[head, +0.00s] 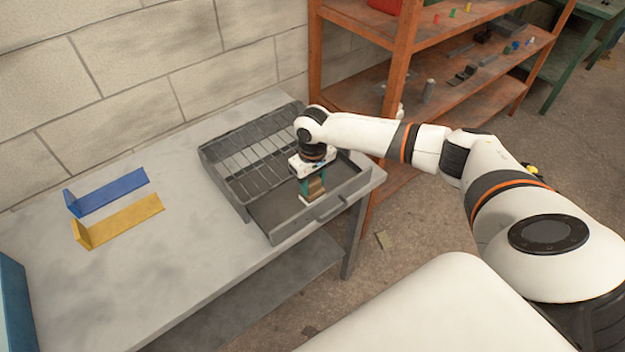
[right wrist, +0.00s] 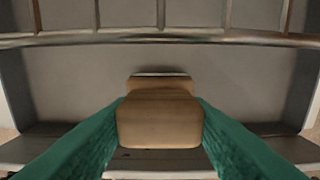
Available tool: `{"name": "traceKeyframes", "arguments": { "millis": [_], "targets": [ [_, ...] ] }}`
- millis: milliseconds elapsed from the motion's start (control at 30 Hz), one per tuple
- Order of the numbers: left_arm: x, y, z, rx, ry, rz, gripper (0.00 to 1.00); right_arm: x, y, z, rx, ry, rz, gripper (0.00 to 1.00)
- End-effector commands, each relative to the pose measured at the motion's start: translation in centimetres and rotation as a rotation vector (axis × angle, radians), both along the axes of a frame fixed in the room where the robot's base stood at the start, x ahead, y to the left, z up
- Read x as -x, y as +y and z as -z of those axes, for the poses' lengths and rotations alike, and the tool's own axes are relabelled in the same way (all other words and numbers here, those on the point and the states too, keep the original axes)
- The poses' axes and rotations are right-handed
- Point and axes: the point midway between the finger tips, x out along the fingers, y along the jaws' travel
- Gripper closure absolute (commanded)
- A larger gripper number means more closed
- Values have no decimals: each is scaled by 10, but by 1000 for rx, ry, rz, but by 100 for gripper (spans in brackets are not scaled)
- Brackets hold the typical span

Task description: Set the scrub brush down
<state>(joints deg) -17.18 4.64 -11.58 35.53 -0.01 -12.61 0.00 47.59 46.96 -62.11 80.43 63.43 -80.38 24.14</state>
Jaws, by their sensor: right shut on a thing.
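The scrub brush (head: 316,189) has a brown wooden body with a pale underside. My right gripper (head: 312,186) has teal fingers and is shut on it, over the open front part of a grey metal tray-like unit (head: 270,217) on the bench. In the right wrist view the brush's wooden body (right wrist: 160,120) sits between the two teal fingers (right wrist: 160,125). The grey floor lies behind and below it. I cannot tell whether the brush touches that floor. My left gripper is not in view.
A wire rack (head: 245,160) covers the back part of the grey unit. A blue bracket (head: 110,192) and a yellow bracket (head: 120,219) lie on the grey bench (head: 190,240) to the left. An orange shelf (head: 400,75) stands behind. The bench's middle is clear.

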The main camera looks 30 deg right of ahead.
Motion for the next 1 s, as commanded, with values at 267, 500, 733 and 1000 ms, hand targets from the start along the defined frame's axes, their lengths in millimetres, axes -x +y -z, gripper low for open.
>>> {"name": "traceKeyframes", "arguments": {
  "millis": [267,500,733,1000],
  "targets": [
    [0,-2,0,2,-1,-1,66,0,0,1,0,-1,0,75],
    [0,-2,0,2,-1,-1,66,0,0,3,0,0,0,35],
    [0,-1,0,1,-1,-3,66,0,0,3,0,0,0,35],
    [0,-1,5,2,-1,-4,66,-1,0,-23,0,-3,-1,35]
  ]
}}
